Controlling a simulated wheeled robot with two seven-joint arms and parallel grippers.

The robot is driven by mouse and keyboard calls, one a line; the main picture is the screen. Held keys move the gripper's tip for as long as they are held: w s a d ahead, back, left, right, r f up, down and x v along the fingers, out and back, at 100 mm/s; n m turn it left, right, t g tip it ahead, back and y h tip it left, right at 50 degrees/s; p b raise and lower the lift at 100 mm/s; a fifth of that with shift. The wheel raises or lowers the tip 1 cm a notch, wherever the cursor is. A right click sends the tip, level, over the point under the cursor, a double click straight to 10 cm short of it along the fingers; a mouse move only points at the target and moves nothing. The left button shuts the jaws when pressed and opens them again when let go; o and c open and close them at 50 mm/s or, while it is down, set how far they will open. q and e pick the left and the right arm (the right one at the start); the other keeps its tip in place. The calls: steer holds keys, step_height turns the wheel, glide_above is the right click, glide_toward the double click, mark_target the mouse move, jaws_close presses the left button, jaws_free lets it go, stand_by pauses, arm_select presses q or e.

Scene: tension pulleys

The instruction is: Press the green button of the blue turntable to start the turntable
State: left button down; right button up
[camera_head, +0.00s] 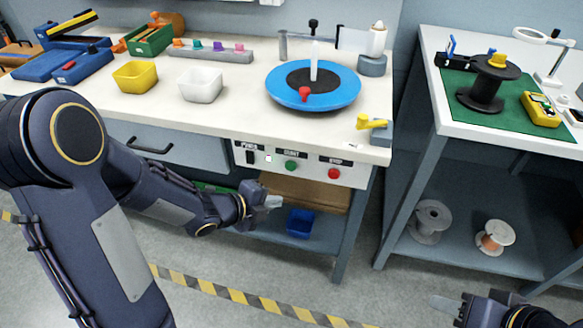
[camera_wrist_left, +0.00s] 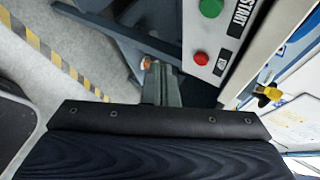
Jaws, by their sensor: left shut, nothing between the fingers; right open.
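The blue turntable (camera_head: 341,94) lies on the bench top with a dark centre, a white upright pin and a red piece on its rim. The green button (camera_head: 291,166) is on the white front panel below it, under a START label. It also shows at the top of the left wrist view (camera_wrist_left: 211,8). My left gripper (camera_head: 274,201) is shut and empty, in front of the bench, below and slightly left of the green button and apart from it. Its closed fingers show in the left wrist view (camera_wrist_left: 161,82). My right gripper (camera_head: 446,304) is open at the bottom edge, partly cut off.
A red STOP button (camera_head: 334,173) sits right of the green one, and a black POWER switch (camera_head: 250,157) left. A yellow-handled part (camera_head: 371,122) stands at the bench corner. A blue bin (camera_head: 300,223) is on the shelf below. The floor in front is clear.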

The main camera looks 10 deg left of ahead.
mark_target(291, 166)
arm_select(q)
steer(key=w+p, duration=0.3)
steer(key=w, duration=0.5)
steer(key=shift+w+d, duration=0.15)
steer(key=shift+w, duration=0.25)
steer(key=shift+w, duration=0.15)
stand_by(1.7)
steer(key=shift+w, duration=0.25)
